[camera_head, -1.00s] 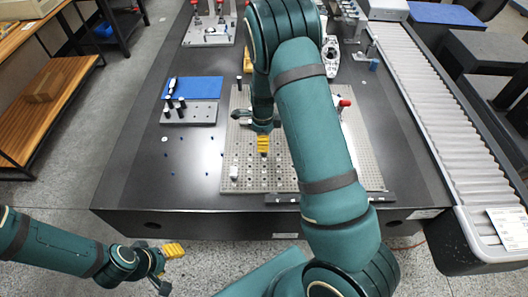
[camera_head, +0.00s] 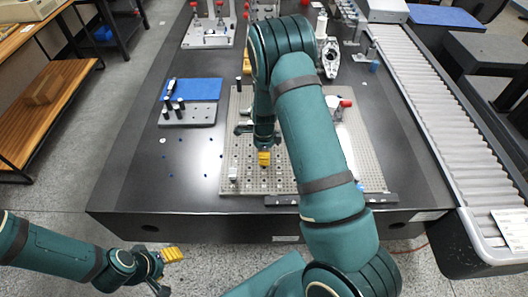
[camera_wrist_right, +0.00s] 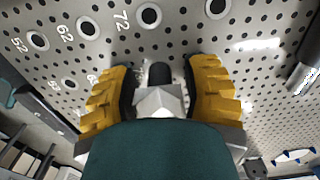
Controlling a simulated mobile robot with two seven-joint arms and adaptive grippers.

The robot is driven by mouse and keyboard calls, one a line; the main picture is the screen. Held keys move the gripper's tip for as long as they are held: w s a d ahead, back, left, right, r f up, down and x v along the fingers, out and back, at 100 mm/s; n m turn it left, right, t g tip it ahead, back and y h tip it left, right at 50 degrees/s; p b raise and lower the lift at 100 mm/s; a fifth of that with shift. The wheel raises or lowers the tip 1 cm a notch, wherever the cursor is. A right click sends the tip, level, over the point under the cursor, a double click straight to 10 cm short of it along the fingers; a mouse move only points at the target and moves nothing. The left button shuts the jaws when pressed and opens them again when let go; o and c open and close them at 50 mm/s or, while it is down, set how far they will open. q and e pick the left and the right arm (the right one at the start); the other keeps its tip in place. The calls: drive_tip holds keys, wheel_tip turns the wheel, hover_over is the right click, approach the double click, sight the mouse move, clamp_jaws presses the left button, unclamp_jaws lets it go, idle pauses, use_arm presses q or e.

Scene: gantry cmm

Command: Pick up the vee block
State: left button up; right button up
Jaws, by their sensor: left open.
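A small pale block (camera_head: 233,173) sits on the perforated plate (camera_head: 245,110) near its front left; it may be the vee block, but its shape is too small to tell. My right gripper (camera_head: 264,159) hangs over the plate just right of and behind that block, its yellow fingertips pointing down. In the right wrist view its fingers (camera_wrist_right: 160,95) stand apart, with a dark round-topped part and a pale faceted part between them; I cannot tell whether these are an object. My left gripper (camera_head: 167,271) is open and empty over the floor at lower left.
A blue pad (camera_head: 192,88) and a grey block with black pins (camera_head: 195,115) lie left of the plate. A red-knobbed fixture (camera_head: 344,104) stands at the plate's right, partly behind my right arm. A roller conveyor (camera_head: 440,110) runs along the right. The dark table's front left is mostly clear.

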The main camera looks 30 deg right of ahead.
clamp_jaws()
